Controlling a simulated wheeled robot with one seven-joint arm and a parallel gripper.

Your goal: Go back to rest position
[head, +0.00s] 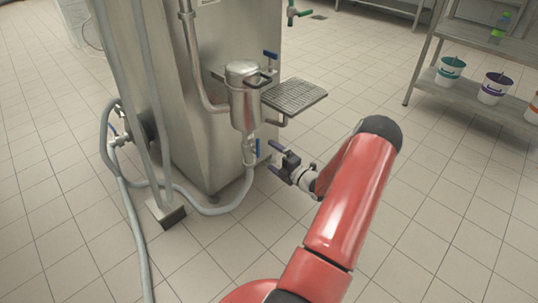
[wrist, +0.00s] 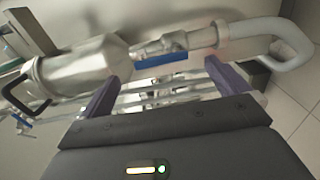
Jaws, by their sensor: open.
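My gripper (head: 274,159) is at the end of my red arm, in the middle of the head view. Its purple fingers are apart with nothing between them. It is near the lower part of the cup filler, close to a blue-handled valve (head: 257,147) below the metal pot (head: 244,97). In the wrist view the open fingers of my gripper (wrist: 166,88) show in front of the pot (wrist: 80,68) and the blue valve handle (wrist: 162,59). I cannot tell the exact gap between the fingers and the valve.
The steel cabinet (head: 205,120) stands behind the pot, with a drip grate (head: 294,95) at its right. Grey hoses (head: 128,215) run along the floor at left. A shelf with buckets (head: 495,88) stands at far right. The tiled floor at right is clear.

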